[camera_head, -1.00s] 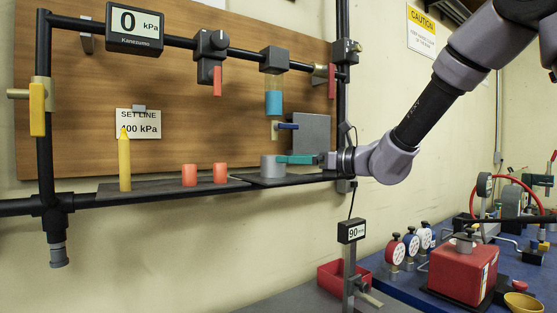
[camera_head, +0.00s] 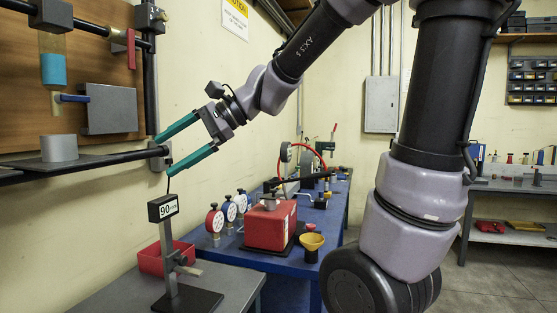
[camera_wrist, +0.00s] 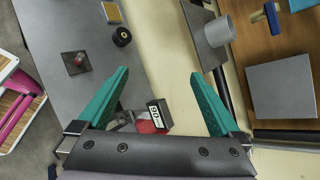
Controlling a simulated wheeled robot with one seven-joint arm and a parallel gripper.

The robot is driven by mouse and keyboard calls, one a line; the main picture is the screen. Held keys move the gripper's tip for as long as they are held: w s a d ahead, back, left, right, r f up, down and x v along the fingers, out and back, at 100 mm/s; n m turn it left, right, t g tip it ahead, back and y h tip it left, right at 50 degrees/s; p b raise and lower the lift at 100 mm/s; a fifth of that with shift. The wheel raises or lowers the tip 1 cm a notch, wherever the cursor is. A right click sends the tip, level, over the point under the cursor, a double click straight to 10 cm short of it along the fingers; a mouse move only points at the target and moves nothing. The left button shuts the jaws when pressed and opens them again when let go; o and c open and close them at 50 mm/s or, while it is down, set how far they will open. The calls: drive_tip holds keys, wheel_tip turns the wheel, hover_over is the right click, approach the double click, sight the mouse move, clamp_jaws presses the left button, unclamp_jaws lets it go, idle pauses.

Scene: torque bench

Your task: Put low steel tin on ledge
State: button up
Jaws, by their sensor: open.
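The low steel tin (camera_head: 59,148), a plain grey cylinder, stands upright on the dark ledge (camera_head: 100,159) below the wooden board. In the wrist view the tin (camera_wrist: 217,31) is at the upper right on the ledge (camera_wrist: 196,30). My gripper (camera_head: 164,158) has two teal fingers spread wide with nothing between them. It is to the right of the tin, clear of it, near the ledge's right end. In the wrist view my gripper (camera_wrist: 160,74) is open and empty.
A grey plate (camera_head: 110,109) and a blue-handled valve (camera_head: 74,98) are above the ledge. A stand with a 90 display (camera_head: 163,207) rises below my gripper, near a red bin (camera_head: 164,259). A blue bench (camera_head: 238,256) holds gauges and a red box (camera_head: 270,226).

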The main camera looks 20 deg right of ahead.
drive_tip(key=s+d+f+n+t+h, duration=0.1)
drive_tip(key=s+d+n+h, duration=0.1)
drive_tip(key=d, duration=0.5)
drive_tip(key=s+d+n+t+h, duration=0.1)
drive_tip(key=d+n+t+h, duration=0.1)
drive_tip(key=d+h, duration=0.2)
drive_tip(key=s+d+f+n+t+h, duration=0.1)
drive_tip(key=s+d+n+h, duration=0.1)
drive_tip(key=d, duration=0.8)
drive_tip(key=shift+s+d+f+n+t+h, duration=0.2)
drive_tip(key=shift+s+f+n+t+h, duration=0.15)
drive_tip(key=shift+h, duration=0.45)
